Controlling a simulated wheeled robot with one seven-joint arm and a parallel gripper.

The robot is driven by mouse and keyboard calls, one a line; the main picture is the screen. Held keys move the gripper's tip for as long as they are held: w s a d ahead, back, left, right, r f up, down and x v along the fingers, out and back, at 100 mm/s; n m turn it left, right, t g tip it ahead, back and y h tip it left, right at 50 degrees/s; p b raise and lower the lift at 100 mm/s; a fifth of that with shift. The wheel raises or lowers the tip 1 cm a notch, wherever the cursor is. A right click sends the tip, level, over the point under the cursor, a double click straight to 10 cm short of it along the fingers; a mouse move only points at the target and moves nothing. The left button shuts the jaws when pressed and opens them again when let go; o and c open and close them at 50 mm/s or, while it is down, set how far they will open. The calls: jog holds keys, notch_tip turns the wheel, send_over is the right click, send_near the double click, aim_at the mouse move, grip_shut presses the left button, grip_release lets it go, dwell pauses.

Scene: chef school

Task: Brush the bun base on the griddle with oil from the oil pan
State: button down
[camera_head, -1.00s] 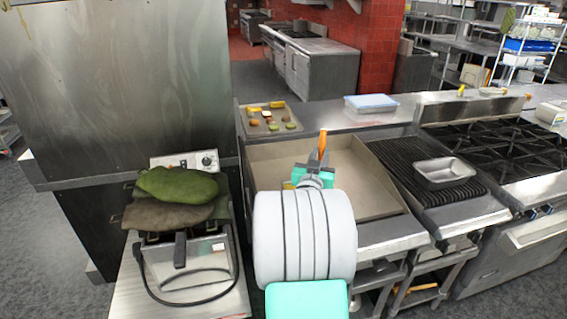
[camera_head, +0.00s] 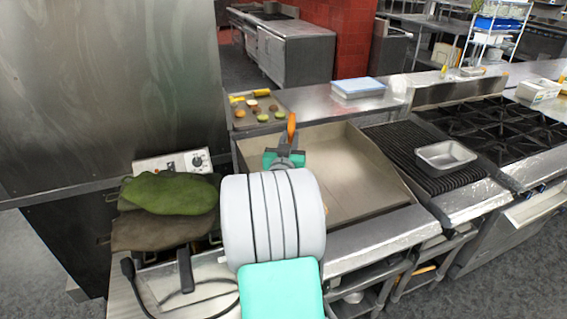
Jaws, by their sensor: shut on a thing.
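My gripper (camera_head: 285,158) is shut on a brush with an orange handle (camera_head: 292,124) that points up. It is over the left part of the griddle (camera_head: 345,185), and my arm hides the near left of that surface. The brush's bristle end is hidden. I cannot make out a bun base on the visible part of the griddle. A shallow metal pan (camera_head: 445,157), which looks like the oil pan, sits on the black grill grate to the right of the griddle. Its contents are too small to tell.
A tray (camera_head: 240,124) with several small food items lies behind the griddle at left. A lidded box (camera_head: 357,87) stands on the back counter. A fryer with green and brown cloth-like items (camera_head: 170,195) is at left. A burner range (camera_head: 500,130) is at right.

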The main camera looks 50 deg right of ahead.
notch_tip(320, 180, down, 9)
jog(key=b, duration=0.8)
jog(key=shift+s+a+r, duration=0.1)
jog(key=shift+s+r, duration=0.05)
notch_tip(320, 180, down, 6)
jog(key=b, duration=0.3)
jog(key=shift+r, duration=0.1)
jog(key=shift+s, duration=0.1)
